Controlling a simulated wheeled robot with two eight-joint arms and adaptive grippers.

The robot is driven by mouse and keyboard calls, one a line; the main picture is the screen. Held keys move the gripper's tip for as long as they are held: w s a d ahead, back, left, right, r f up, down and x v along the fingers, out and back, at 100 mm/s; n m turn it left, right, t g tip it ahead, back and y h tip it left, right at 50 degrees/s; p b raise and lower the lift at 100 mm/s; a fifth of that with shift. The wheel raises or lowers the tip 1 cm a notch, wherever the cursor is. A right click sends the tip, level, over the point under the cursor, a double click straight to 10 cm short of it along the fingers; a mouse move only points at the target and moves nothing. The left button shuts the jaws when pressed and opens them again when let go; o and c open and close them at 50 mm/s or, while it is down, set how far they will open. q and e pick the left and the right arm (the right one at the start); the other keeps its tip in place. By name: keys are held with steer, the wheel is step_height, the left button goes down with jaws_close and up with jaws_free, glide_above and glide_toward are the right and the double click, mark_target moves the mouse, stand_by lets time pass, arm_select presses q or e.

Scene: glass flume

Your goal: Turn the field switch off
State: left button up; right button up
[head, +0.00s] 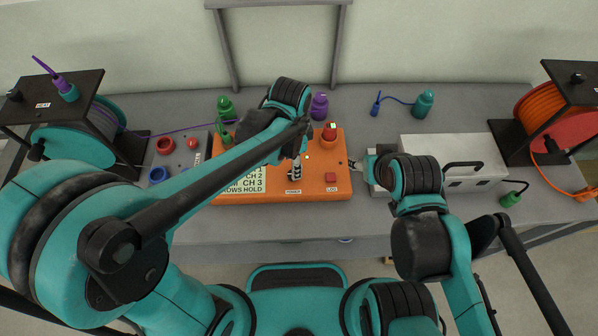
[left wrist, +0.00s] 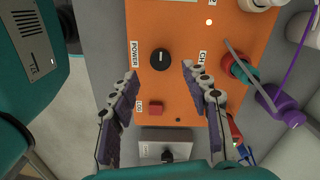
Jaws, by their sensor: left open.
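A small grey box (head: 380,186) stands right of the orange control unit (head: 245,203). In the left wrist view, the grey box (left wrist: 190,136) carries a black switch (left wrist: 167,155) with a label too small to read. I cannot tell whether this is the field switch. My left gripper (head: 296,172) is open and empty over the orange unit. Its fingers (left wrist: 158,82) point toward the black POWER knob (left wrist: 160,59), apart from it. My right gripper (head: 356,164) is beside the grey box, at the orange unit's right edge; its jaws are unclear.
A red LOG button (head: 330,177) sits on the orange unit. A white case with a black handle (head: 455,150) stands to the right. Cable reels stand at left (head: 75,145) and right (head: 560,115). Purple (head: 319,106) and green (head: 225,107) plugs stand behind the unit. The front bench strip is clear.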

arm_select(q)
step_height(320, 180, down, 6)
steer(key=shift+r+b, duration=0.25)
steer(key=shift+b, duration=0.55)
jaws_close()
